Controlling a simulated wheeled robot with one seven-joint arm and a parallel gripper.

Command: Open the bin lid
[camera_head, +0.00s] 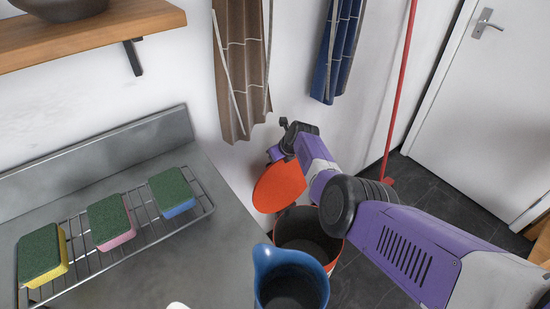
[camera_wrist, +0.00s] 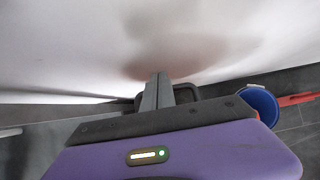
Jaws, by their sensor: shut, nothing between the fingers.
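The orange bin (camera_head: 337,251) stands on the floor beside the counter, with its dark inside showing. Its round orange lid (camera_head: 279,187) stands raised and tilted up at the back of the rim, near the wall, so the bin is open. My gripper (camera_head: 285,123) is above the lid, close to the white wall. In the wrist view my gripper (camera_wrist: 157,92) has its fingers together and empty, pointing at the wall. The gripper and wrist stand just above and behind the lid's upper edge; I cannot tell whether they touch it. The blue jug hides the bin's near side.
A blue jug (camera_head: 290,276) stands at the counter's (camera_head: 205,250) right edge. A wire rack (camera_head: 130,240) there holds sponges. Brown (camera_head: 242,70) and blue (camera_head: 342,50) cloths hang on the wall. A red pole (camera_head: 400,85) stands left of the door (camera_head: 490,110). Dark floor shows near the door.

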